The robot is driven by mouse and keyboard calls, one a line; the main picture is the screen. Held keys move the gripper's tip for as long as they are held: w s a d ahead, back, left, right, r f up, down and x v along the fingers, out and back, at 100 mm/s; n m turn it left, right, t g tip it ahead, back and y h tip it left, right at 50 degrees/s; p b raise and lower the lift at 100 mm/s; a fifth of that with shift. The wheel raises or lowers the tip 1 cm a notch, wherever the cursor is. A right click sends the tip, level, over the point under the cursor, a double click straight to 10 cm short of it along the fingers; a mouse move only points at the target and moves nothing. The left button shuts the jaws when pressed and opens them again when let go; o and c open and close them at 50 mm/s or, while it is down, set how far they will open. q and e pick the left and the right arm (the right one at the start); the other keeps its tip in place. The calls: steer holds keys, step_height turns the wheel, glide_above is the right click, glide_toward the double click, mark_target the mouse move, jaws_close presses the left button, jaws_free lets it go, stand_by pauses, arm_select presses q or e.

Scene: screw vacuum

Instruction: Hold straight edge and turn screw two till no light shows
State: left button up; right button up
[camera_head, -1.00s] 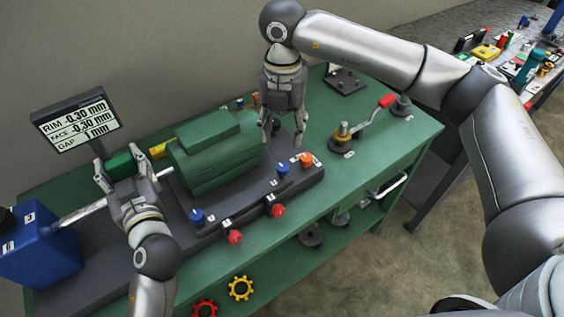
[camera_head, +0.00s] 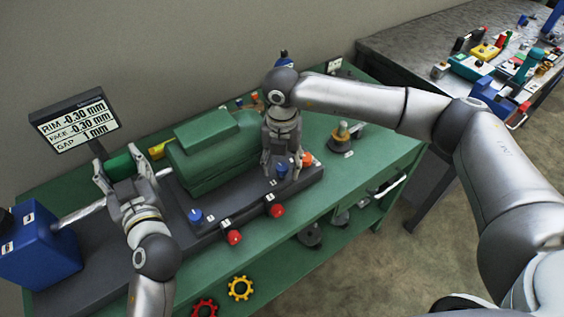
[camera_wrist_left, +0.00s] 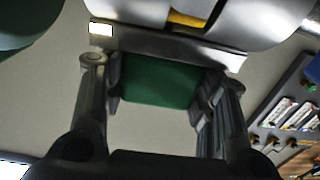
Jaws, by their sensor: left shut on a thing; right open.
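My left gripper (camera_head: 122,172) is shut on the green grip of the straight edge (camera_head: 119,166), beside the silver shaft. In the left wrist view the green grip (camera_wrist_left: 160,82) sits between the fingers. A grey bar (camera_wrist_left: 165,42) lies across two pale round parts, with a yellow patch (camera_wrist_left: 187,19) between them. My right gripper (camera_head: 281,168) is open and points down around the rear blue screw (camera_head: 282,171); contact is unclear. Another blue screw (camera_head: 195,215) and two red screws (camera_head: 235,237) (camera_head: 277,210) stand along the base. The small number labels are too blurred to read surely.
A green motor (camera_head: 210,150) stands on the dark base between my grippers. A blue box (camera_head: 38,245) stands at the left. A display (camera_head: 75,122) reads RIM -0.30, FACE -0.30, GAP 1 mm. An orange knob (camera_head: 306,159) is close beside my right gripper.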

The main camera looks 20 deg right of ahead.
steer(key=c, duration=1)
steer(key=shift+c, duration=0.2)
steer(key=shift+n, duration=0.3)
steer(key=n, duration=1.3)
steer(key=shift+r+n, duration=0.1)
steer(key=shift+n, duration=2.5)
